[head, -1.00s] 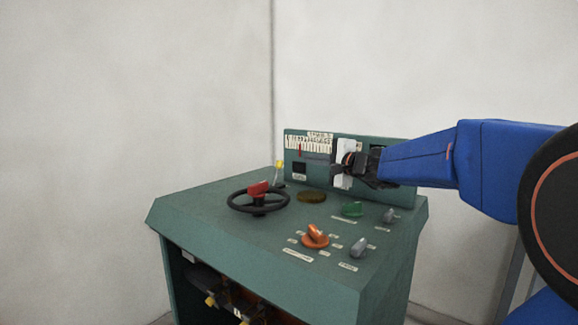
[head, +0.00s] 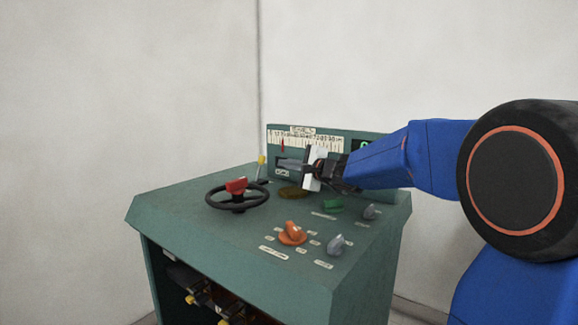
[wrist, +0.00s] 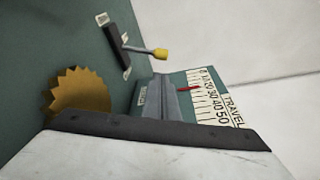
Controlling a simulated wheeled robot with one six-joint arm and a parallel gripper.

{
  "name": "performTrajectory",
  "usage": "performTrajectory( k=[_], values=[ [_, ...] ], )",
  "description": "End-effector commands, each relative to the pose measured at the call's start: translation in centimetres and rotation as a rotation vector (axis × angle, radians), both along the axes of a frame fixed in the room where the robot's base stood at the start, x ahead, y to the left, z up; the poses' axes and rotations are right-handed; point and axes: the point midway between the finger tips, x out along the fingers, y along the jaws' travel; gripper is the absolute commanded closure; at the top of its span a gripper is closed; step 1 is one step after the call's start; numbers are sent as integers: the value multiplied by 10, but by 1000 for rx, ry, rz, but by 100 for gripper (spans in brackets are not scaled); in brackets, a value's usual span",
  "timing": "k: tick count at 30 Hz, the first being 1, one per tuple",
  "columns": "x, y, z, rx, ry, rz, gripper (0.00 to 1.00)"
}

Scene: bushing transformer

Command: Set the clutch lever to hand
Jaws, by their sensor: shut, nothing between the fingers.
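The lever with the yellow knob (head: 261,160) stands at the back left of the green console, behind the handwheel. In the wrist view the yellow knob (wrist: 160,54) ends a thin rod rising from a dark slot (wrist: 117,46), with a small pale label at each end, too small to read. My gripper (head: 280,162) is over the console's back, in front of the scale panel. Its grey fingers (wrist: 160,80) are shut and empty, pointing toward the lever. They look apart from the knob, which is to the right of the lever's slot in the wrist view.
The console (head: 170,207) carries a black handwheel (head: 215,206) with a red part, an orange knob (head: 292,234), a green knob (head: 333,206) and grey knobs. A brass toothed disc (wrist: 82,95) lies near the lever. The TRAVEL scale panel (head: 345,146) stands along the back edge.

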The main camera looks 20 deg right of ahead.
Motion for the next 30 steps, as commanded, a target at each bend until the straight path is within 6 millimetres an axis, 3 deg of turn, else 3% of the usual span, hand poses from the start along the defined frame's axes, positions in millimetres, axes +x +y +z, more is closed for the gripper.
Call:
performTrajectory(
  k=[6, 12, 30],
  values=[
    [33, 16, -4, 0, 1, 3, 100],
    [52, 24, -5, 1, 1, 1, 100],
    [57, 23, -5, -7, -5, 0, 100]
  ],
)
